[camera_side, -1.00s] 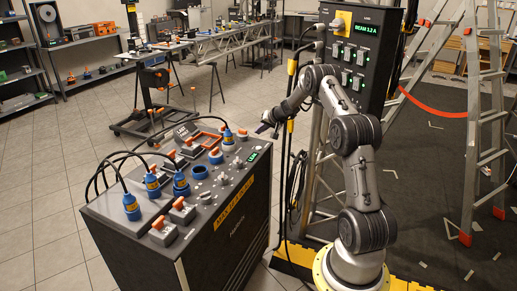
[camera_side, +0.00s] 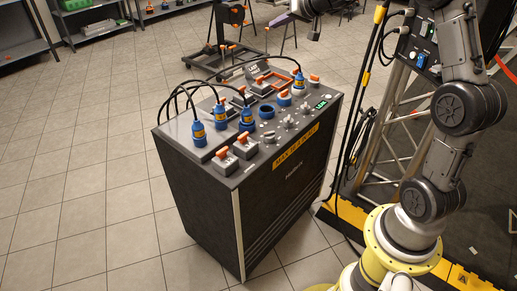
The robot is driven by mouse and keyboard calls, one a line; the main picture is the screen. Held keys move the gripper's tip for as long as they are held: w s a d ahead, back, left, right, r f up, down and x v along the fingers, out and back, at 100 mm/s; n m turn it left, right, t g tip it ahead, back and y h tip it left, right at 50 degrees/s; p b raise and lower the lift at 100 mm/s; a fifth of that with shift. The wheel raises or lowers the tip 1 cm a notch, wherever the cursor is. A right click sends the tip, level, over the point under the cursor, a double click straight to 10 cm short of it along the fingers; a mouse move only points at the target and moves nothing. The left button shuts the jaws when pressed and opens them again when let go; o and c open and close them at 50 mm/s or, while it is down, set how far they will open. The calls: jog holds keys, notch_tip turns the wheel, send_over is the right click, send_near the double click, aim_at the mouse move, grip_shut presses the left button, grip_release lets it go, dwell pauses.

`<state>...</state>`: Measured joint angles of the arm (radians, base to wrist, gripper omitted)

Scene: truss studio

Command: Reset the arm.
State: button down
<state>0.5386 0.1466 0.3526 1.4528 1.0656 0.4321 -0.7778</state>
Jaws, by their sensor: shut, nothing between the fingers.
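My gripper (camera_side: 282,19) shows only in part at the top edge of the side view, above and behind the console. Its fingers look shut, with nothing seen between them. My arm (camera_side: 468,105) rises from its yellow base (camera_side: 400,245) on the right, and its upper links run out of the top of the picture. The gripper is apart from the console (camera_side: 290,200) in the picture.
The dark console carries blue plugs (camera_side: 198,133) with looping black cables, orange-handled switches and a small green display (camera_side: 320,104). A truss with hanging cables (camera_side: 358,140) stands between console and arm. Open tiled floor (camera_side: 80,190) lies left. Shelves (camera_side: 90,18) stand at the back left.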

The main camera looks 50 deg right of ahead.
jog(key=s+a+r+n+g+y, duration=0.1)
jog(key=s+a+r+n+y, duration=0.2)
jog(key=s+a, duration=0.7)
jog(key=s+a+r+n, duration=0.3)
jog(key=s+a+r, duration=0.25)
jog(key=a, duration=0.75)
jog(key=s+a+f+n+g, duration=0.1)
jog(key=s+a+f, duration=0.15)
jog(key=s, duration=0.55)
jog(key=s+a+f+n+g, duration=0.1)
jog(key=s+a+f, duration=0.1)
jog(key=s+f, duration=0.35)
jog(key=s+d+f+m+g+h, duration=0.1)
jog(key=s+d+f+g+h, duration=0.1)
jog(key=s+f, duration=0.4)
jog(key=s+d+g, duration=0.1)
jog(key=s+d, duration=0.1)
jog(key=s, duration=0.1)
jog(key=shift+s+f, duration=0.25)
jog(key=shift+f, duration=0.15)
